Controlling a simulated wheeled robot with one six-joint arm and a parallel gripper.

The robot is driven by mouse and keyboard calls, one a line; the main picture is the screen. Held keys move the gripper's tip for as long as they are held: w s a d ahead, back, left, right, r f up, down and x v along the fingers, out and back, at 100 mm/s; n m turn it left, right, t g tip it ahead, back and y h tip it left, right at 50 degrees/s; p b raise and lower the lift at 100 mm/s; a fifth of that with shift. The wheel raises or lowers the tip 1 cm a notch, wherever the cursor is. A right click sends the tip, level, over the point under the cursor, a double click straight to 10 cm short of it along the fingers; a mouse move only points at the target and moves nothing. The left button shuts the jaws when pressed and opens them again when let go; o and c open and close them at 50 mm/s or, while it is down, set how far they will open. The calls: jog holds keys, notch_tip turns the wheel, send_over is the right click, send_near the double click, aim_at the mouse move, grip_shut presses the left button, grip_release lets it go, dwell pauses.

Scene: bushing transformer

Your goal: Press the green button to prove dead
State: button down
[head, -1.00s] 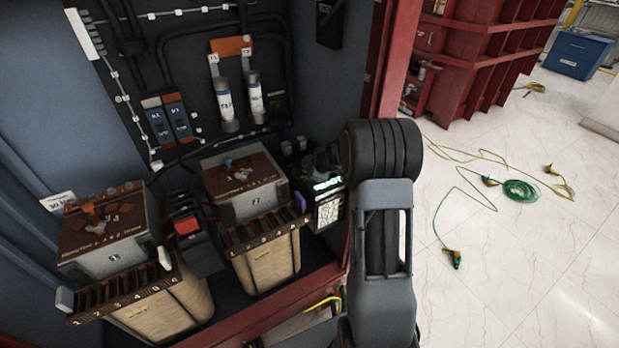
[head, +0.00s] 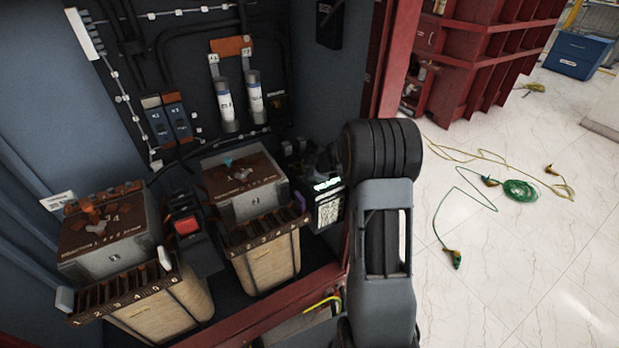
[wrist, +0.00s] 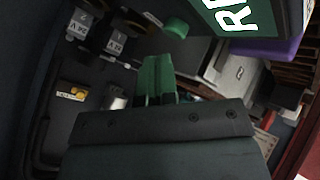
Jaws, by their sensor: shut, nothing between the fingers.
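The tester (head: 328,206) stands at the right inside the cabinet, with a lit display above a white printed label. In the wrist view its green display (wrist: 240,18) fills the top right, with large white letters starting "RE". A small rounded green piece (wrist: 177,27), which looks like the green button, sticks out beside the display's left edge. My gripper (wrist: 158,66) shows as two green-faced fingers shut together, with nothing between them. The fingertips appear just below the green piece in the picture; I cannot tell if they touch it. In the head view my arm largely hides the gripper.
Two transformer boxes (head: 245,190) (head: 108,236) with terminal strips stand left of the tester. A red button (head: 187,225) on a black housing sits between them. The cabinet's red frame (head: 388,70) is close to my arm. Green cables (head: 520,190) lie on the floor at right.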

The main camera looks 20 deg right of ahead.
jog(key=shift+f, duration=0.35)
jog(key=shift+f, duration=0.5)
dwell(0.8)
jog(key=shift+r, duration=0.2)
jog(key=shift+r+p, duration=0.7)
jog(key=shift+p, duration=0.3)
jog(key=shift+r, duration=0.1)
notch_tip(320, 180, up, 5)
jog(key=p, duration=0.6)
dwell(0.5)
